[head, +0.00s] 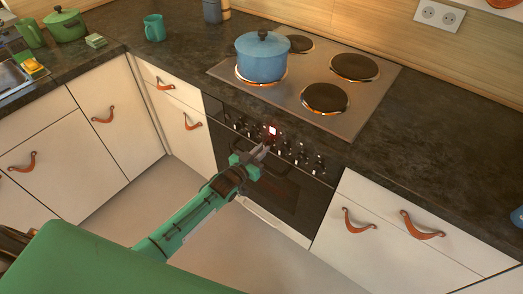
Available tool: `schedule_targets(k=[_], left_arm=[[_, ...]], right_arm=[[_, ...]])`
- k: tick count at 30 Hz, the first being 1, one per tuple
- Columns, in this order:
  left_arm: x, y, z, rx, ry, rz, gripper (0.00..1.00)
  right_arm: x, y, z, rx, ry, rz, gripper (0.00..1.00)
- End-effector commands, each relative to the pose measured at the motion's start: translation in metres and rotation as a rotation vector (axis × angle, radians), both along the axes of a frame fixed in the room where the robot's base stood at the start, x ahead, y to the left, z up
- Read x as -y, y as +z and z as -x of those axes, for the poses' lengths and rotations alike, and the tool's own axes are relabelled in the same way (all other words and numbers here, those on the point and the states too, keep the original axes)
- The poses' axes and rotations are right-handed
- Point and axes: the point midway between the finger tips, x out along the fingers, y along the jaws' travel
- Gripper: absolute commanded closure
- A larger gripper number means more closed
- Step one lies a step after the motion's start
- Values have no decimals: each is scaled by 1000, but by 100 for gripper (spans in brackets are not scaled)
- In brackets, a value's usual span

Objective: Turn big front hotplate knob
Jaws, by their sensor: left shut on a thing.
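A row of small knobs (302,156) with pale marks runs along the black front panel of the oven below the hob. My left gripper (266,148) is at this panel, near the middle of the row, below a small lit red and white display (272,131). It is shut on a knob there, which its fingers mostly hide; I cannot tell for certain which knob it is. The hotplates sit above on the steel hob (300,93), with a dark front hotplate (325,98) at the right. My right gripper is not in view.
A blue lidded pot (262,58) stands on the front left hotplate. The oven door (285,195) is below the knobs. White drawers with leather pulls (423,225) flank the oven. A green mug (154,27) and a green pot (64,25) stand on the dark worktop.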

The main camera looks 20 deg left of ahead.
Motion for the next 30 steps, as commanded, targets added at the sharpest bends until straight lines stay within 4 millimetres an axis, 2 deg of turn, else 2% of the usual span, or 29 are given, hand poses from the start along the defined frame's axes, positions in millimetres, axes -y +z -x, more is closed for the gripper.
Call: schedule_targets(k=[20, 21, 24, 30], left_arm=[[-1, -3, 1, 18, 0, -64, 100], [-1, -3, 1, 17, 0, -63, 84], [-1, -2, 1, 18, 0, -62, 66], [-1, -1, 0, 20, 0, -61, 66]], right_arm=[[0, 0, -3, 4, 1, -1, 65], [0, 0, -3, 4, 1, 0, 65], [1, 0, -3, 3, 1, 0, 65], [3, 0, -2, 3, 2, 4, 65]])
